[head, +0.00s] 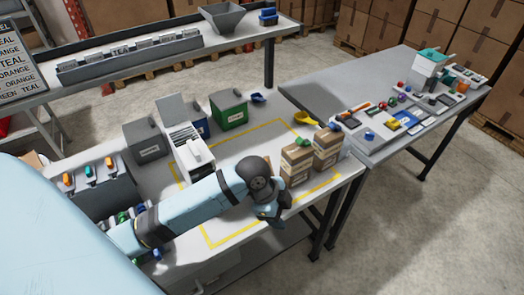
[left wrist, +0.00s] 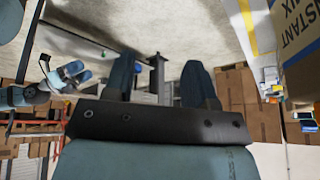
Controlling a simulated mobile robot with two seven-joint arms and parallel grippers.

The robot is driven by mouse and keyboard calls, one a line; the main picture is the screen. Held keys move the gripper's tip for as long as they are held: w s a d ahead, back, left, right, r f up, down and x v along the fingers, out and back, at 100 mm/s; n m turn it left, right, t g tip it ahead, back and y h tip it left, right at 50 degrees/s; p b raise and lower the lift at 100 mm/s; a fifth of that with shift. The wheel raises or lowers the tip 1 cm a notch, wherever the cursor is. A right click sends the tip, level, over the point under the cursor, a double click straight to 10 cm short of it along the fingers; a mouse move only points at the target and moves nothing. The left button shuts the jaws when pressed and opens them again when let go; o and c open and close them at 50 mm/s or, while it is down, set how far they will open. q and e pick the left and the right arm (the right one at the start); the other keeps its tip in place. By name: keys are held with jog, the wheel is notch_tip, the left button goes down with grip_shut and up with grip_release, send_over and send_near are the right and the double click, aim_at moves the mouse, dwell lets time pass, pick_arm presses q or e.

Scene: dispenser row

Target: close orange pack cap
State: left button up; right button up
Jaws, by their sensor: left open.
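Brown packs stand on the near bench in the head view. One pack has a green cap (head: 303,142) and another has a blue cap (head: 335,127). I cannot make out an orange cap on a pack; part of a brown shape shows behind my left wrist. My left gripper (head: 270,210) hangs left of and in front of the packs, fingers down. In the left wrist view its fingers (left wrist: 160,82) are apart with nothing between them. A printed pack (left wrist: 302,45) fills the upper right corner there. What looks like my right gripper (left wrist: 72,73) shows small at the left.
A grey holder (head: 100,190) with orange, teal and other coloured parts stands at left. A white dispenser (head: 190,150), a grey bin and a green bin (head: 229,110) stand behind my arm. A yellow scoop (head: 305,118) lies near the packs. The right table (head: 400,150) holds many small items.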

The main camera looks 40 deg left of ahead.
pick_arm(q)
jog(key=w+a+r+m+g, duration=0.2)
jog(key=w+a+r+m, duration=0.25)
jog(key=r, duration=0.25)
jog(key=w+a+r+m+g+y, duration=0.1)
jog(key=w+a+r+m+g, duration=0.15)
jog(key=a+r+m, duration=0.35)
jog(key=w+a+r+m+g, duration=0.15)
jog(key=w+a+r, duration=0.25)
jog(key=r, duration=0.4)
jog(key=shift+t, duration=0.3)
jog(key=p+x, duration=0.1)
jog(key=x, duration=0.3)
jog(key=p+x, duration=0.1)
jog(key=x, duration=0.3)
jog(key=p+x, duration=0.1)
jog(key=x, duration=0.3)
jog(key=shift+a+f, duration=0.25)
jog(key=shift+x, duration=0.75)
pick_arm(e)
jog(key=shift+s+d+r+m, duration=0.1)
jog(key=shift+r+m, duration=0.1)
jog(key=shift+r, duration=0.35)
jog(key=shift+s+d+r+m, duration=0.1)
jog(key=shift+r+m, duration=0.1)
jog(key=shift+r, duration=0.3)
jog(key=shift+w, duration=0.1)
